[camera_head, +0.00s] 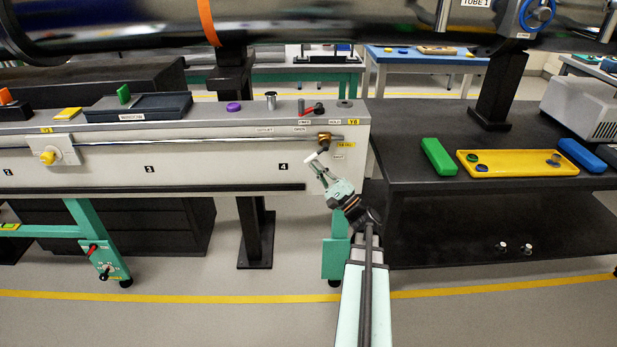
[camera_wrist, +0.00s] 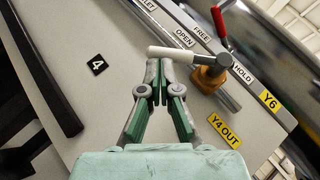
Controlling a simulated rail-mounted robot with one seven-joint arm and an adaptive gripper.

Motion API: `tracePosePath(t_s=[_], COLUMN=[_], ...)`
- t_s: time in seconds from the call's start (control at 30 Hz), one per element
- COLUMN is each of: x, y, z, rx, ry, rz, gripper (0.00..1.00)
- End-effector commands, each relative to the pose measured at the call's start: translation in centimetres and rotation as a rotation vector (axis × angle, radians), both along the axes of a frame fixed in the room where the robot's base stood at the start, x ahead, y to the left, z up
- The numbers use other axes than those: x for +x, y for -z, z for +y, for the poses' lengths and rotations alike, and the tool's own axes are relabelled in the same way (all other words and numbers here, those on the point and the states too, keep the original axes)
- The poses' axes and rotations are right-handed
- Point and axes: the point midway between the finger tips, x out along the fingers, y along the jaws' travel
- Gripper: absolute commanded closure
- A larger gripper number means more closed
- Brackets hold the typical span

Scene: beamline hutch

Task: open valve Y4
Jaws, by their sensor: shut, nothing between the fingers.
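Valve Y4 is a brass valve body (camera_head: 324,138) on the thin pipe along the bench's front panel, beside a yellow "Y4 OUT" label (camera_wrist: 225,131). Its brass body also shows in the wrist view (camera_wrist: 209,78). A white lever handle (camera_wrist: 185,53) sticks out from it, set at an angle to the pipe. In the head view the handle (camera_head: 311,157) slants down and left. My gripper (camera_wrist: 158,75) is shut and empty, its fingertips right at the handle's free end; I cannot tell if they touch. My gripper (camera_head: 318,168) is just below the handle in the head view.
A red-handled valve (camera_wrist: 219,20) and labels "OPEN", "FREE", "HOLD" and "Y6" (camera_wrist: 269,101) are above the pipe. A yellow knob (camera_head: 48,157) sits at the panel's left. A dark table (camera_head: 420,200) with a yellow tray (camera_head: 510,170) stands right. A large metal tube crosses overhead.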

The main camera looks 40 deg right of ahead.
Motion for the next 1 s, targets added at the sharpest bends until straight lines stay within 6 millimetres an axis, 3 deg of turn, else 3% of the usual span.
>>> tracePosePath(t_s=[0.43, 0.67, 0.87, 1.0], x=[1.5, 1.6, 1.7, 1.8], y=[-1.4, -1.7, -0.9, 0.7], z=[1.9, 1.9, 1.8, 1.5], rx=[-0.003, -0.002, -0.002, -0.002], ry=[0.0, 0.001, 0.0, -0.002], rz=[0.001, 0.002, 0.002, 0.002], gripper=[1.0, 1.0, 1.0, 1.0])
